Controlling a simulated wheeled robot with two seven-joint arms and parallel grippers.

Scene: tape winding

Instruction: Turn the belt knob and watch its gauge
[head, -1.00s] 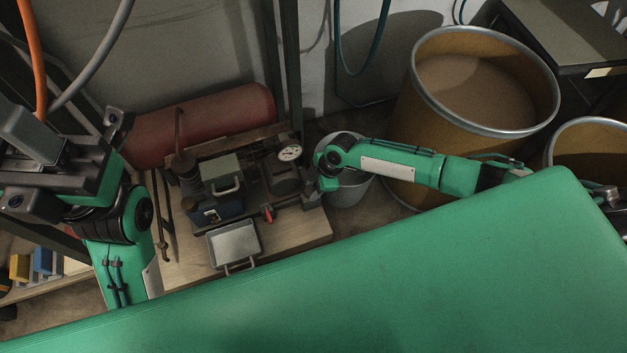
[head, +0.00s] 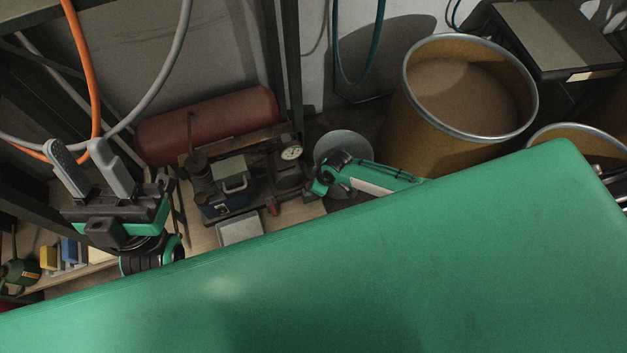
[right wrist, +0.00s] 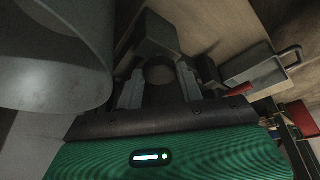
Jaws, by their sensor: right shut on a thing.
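The gauge (head: 291,152) is a small round white dial with a dark rim at the right of the machine on the wooden bench. Its needle is too small to read. My right gripper (head: 318,188) is at the machine's right end, just below the gauge. In the right wrist view its two grey fingers (right wrist: 159,80) are shut on a dark round knob (right wrist: 158,70). The knob's far side is hidden. My left gripper (head: 80,152) is at the left, away from the machine, with its two grey fingers apart, pointing up, and nothing between them.
A grey metal tray (head: 240,229) lies at the bench's front. A grey bucket (head: 343,143) stands right beside my right gripper and looms close in its wrist view. Large drums (head: 470,95) stand at the right. Orange and grey hoses (head: 86,80) hang near my left gripper.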

